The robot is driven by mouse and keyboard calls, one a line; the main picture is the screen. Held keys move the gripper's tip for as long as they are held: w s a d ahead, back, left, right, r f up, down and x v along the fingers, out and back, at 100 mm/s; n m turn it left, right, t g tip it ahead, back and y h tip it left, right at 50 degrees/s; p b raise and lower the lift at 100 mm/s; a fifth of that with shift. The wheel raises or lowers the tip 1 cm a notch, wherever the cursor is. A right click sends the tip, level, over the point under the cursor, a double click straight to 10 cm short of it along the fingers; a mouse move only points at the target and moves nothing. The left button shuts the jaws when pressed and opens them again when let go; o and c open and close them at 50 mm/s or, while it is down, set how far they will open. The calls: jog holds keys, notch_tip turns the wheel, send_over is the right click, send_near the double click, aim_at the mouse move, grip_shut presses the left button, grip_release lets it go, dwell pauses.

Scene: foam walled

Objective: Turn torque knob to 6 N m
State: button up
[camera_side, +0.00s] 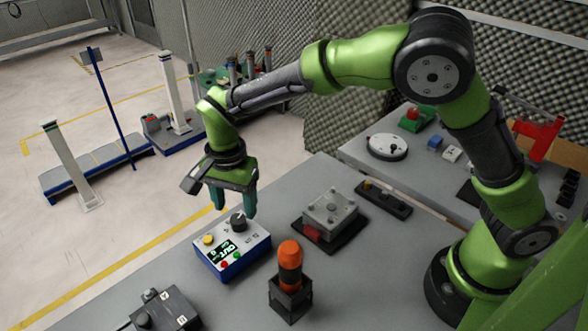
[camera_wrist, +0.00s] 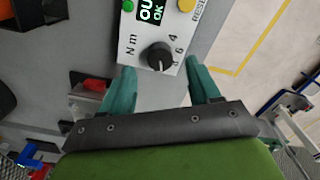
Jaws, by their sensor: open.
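The torque knob (camera_side: 238,221) is a black round knob on the white top of a blue-sided control box (camera_side: 232,253). In the wrist view the knob (camera_wrist: 158,57) sits beside the print "N m" and the figures 4 and 6; another figure is partly hidden. A small pale mark shows on the knob, but I cannot tell its exact setting. A lit green display (camera_side: 222,251) reads "OUT" with smaller text; "OK" shows in the wrist view. My gripper (camera_side: 234,203) points down above the knob, open, its teal fingers on either side and apart from it.
The box also has yellow (camera_side: 208,239), red (camera_side: 223,265) and green (camera_side: 237,258) buttons. An orange-topped tool in a black holder (camera_side: 290,285) stands close at right. A grey box on a dark base (camera_side: 330,215) is behind. A grey A/B unit (camera_side: 165,310) lies front left.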

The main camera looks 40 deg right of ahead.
aim_at(237, 219)
jog(key=shift+f, duration=1.85)
jog(key=c, duration=1)
jog(key=shift+c, duration=0.2)
